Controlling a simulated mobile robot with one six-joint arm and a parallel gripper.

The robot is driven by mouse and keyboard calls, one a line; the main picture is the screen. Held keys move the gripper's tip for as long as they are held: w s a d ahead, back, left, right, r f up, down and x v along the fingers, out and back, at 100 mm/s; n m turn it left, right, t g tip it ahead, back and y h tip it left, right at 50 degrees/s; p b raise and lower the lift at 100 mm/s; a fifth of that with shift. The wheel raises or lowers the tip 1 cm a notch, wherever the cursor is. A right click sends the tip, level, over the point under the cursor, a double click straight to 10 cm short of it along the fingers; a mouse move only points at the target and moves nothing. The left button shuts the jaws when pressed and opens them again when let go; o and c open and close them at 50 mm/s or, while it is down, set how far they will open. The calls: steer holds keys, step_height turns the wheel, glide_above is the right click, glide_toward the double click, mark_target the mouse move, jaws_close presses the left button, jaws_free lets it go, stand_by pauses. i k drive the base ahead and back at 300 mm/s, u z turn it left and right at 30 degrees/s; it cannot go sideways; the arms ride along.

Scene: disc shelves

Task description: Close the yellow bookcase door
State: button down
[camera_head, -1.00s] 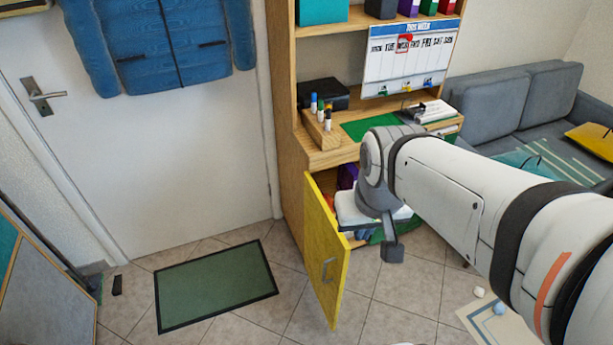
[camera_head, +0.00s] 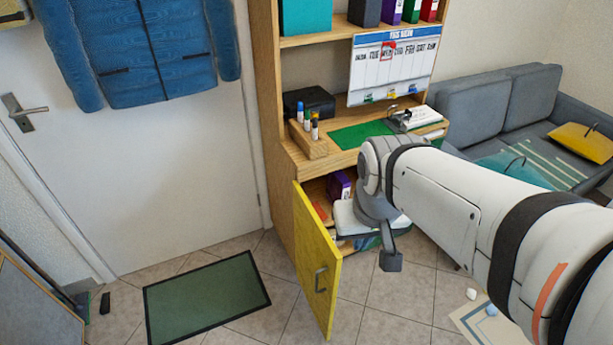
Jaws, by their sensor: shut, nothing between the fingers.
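The yellow bookcase door (camera_head: 316,262) stands open, swung outward from the left side of the wooden bookcase (camera_head: 282,185). My gripper (camera_head: 391,262) points down to the right of the door, in front of the open lower compartment. It is shut and empty, and a gap shows between it and the door's free edge. Inside the compartment are a purple box (camera_head: 339,186) and other items partly hidden by the door and my arm.
A green mat (camera_head: 206,297) lies on the tiled floor at left, before a white room door (camera_head: 150,165). A grey sofa (camera_head: 500,105) stands at right. Small white objects and a pale sheet (camera_head: 487,322) lie on the floor at lower right. Tiles in front of the bookcase are mostly clear.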

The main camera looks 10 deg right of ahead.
mark_target(319, 259)
steer(key=z, duration=0.35)
steer(key=k, duration=0.85)
steer(key=u, duration=0.25)
steer(key=i, duration=0.5)
steer(key=u, duration=0.05)
